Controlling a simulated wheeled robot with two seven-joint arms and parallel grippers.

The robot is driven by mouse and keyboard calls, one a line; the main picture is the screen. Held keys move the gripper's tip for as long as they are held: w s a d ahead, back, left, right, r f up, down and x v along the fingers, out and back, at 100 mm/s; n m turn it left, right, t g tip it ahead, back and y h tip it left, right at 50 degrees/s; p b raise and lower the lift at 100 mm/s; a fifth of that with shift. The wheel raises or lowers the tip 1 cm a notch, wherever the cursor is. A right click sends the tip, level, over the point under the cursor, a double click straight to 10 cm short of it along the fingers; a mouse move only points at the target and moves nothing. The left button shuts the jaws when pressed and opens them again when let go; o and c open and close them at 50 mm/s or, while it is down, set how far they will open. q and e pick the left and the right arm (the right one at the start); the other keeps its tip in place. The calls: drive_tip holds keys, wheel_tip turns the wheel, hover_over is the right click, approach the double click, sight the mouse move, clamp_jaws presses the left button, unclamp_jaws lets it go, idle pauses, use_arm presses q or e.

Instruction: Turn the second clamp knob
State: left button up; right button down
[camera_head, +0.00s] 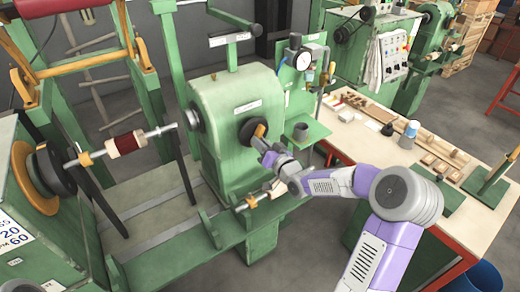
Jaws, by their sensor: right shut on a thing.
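A green winding machine headstock (230,95) stands in the middle with a dark round faceplate (249,129) on its front. A small yellow-brown clamp knob (261,130) shows at this faceplate. My right gripper (263,145) is shut on the clamp knob, reaching in from the right; its fingers partly hide the knob and the faceplate. Another yellow clamp piece (85,158) is on the shaft at the left, beside a dark red coil (127,143). A further yellow piece (251,202) sits lower, below my right gripper. My left gripper is out of view.
A wooden workbench (375,155) at the right carries a white-and-blue bottle (409,134), wooden blocks and a green stand (490,183). A pressure gauge (303,61) is on the machine. Green rails and posts crowd the left. Grey floor shows between machines.

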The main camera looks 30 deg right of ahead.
drive_tip(key=shift+d+n+b, duration=0.15)
drive_tip(key=shift+n+b, duration=1.05)
drive_tip(key=shift+n, duration=0.1)
drive_tip(key=shift+d+n+b, duration=0.1)
drive_tip(key=shift+n+b, duration=1.05)
drive_tip(key=shift+n, duration=0.15)
drive_tip(key=c, duration=1)
unclamp_jaws()
drive_tip(key=shift+c, duration=0.2)
drive_tip(key=s+p, duration=0.1)
drive_tip(key=s, duration=0.6)
drive_tip(key=shift+s+d, duration=0.25)
drive_tip(key=shift+d, duration=0.05)
